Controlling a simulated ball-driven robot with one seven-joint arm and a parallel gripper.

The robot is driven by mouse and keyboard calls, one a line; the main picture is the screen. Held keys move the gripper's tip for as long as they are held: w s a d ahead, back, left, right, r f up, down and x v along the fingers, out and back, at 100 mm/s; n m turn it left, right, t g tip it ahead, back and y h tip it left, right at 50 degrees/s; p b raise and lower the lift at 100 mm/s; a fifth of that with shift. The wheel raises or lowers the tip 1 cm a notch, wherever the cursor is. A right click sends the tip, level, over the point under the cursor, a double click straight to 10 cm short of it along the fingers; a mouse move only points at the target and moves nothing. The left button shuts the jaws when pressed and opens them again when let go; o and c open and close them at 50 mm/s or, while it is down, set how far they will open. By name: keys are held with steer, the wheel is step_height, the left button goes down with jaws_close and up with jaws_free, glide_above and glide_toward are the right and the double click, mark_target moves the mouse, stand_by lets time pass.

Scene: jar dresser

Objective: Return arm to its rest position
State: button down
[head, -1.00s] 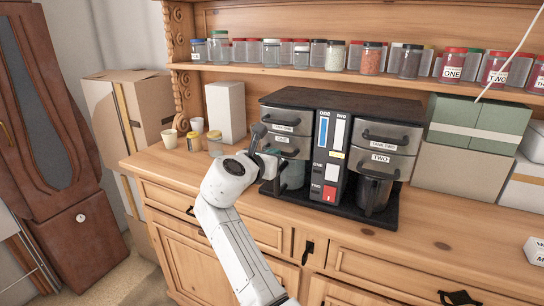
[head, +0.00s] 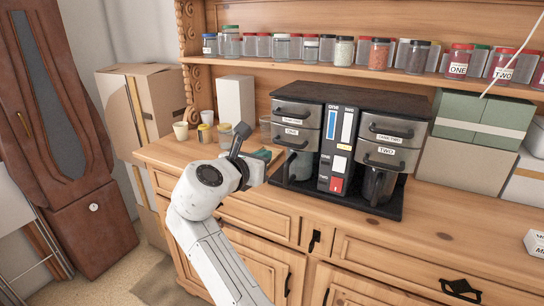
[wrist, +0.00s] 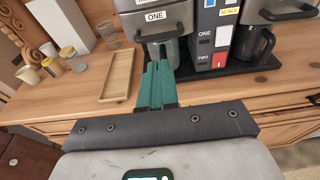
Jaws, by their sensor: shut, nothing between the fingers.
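My gripper (wrist: 157,82) shows in the wrist view with its green fingers together and nothing between them. It points toward the left side of the coffee machine (wrist: 213,40) and stands apart in front of it. In the head view my gripper (head: 262,155) is seen partly, at the end of my white arm, over the front edge of the dresser top and left of the coffee machine (head: 337,150). A carafe (wrist: 163,50) sits under the label ONE.
A wooden tray (wrist: 115,77) lies left of the fingers. Small jars and cups (wrist: 68,52) stand farther left by a white box (head: 235,107). Jars line the shelf above. Green boxes (head: 480,118) stand right of the machine. The floor in front is clear.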

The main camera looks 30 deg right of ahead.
steer(key=s+d+f+m+g+y+b, duration=0.1)
steer(key=s+d+f+m+y, duration=0.1)
steer(key=s+f+m, duration=0.5)
steer(key=s+d+f+m+g+y, duration=0.15)
steer(key=s+f, duration=0.35)
steer(key=f, duration=0.6)
steer(key=s+d+f+m+g+y+b, duration=0.1)
steer(key=s+d+f+m+g+y, duration=0.15)
steer(key=s+f, duration=0.5)
steer(key=s+a+f+m+g+y, duration=0.1)
steer(key=s+f+m, duration=0.3)
steer(key=s, duration=0.4)
steer(key=s+a+f+m+g+y, duration=0.1)
steer(key=s+f+m+y, duration=0.2)
steer(key=s, duration=0.6)
steer(key=s+a+f+m+g+y+b, duration=0.1)
steer(key=s+f+m+y, duration=0.1)
steer(key=s+f+m, duration=0.5)
steer(key=shift+s+a+m+y, duration=0.3)
steer(key=shift+s+m, duration=0.2)
steer(key=shift+s, duration=0.45)
steer(key=shift+w, duration=0.1)
